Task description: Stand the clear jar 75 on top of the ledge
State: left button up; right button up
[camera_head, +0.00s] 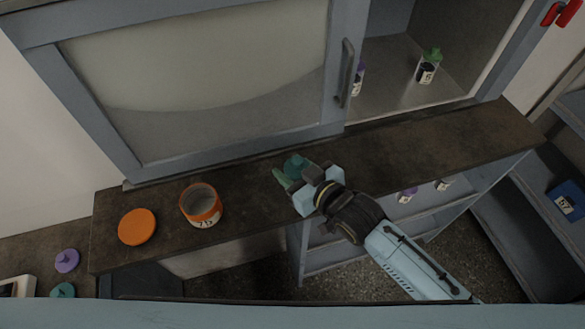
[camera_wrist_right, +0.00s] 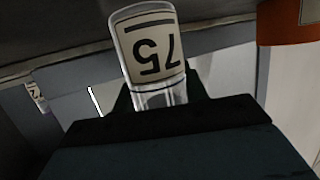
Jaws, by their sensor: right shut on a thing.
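The clear jar 75 (camera_wrist_right: 150,50) is held in my right gripper (camera_head: 293,172), as the right wrist view (camera_wrist_right: 158,100) shows. Its white label with a dark 75 appears upside down there, and its lower part is hidden between the dark fingers. The ledge (camera_head: 430,144) is a long dark brown shelf in front of the cabinet. My gripper is over its front half; I cannot tell whether the jar touches it. My left gripper is out of view.
An orange open jar (camera_head: 201,205) and an orange lid (camera_head: 137,227) occupy the ledge's left part. The cabinet's sliding door (camera_head: 200,85) rises behind. A green-topped jar (camera_head: 427,72) stands inside the cabinet. Small jars (camera_head: 407,195) sit on a shelf below. The ledge's right part is clear.

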jog(key=shift+f, duration=0.1)
jog(key=o, duration=1.1)
jog(key=shift+c, duration=0.2)
jog(key=shift+r, duration=0.2)
jog(key=v, duration=1.2)
jog(key=shift+p, duration=0.3)
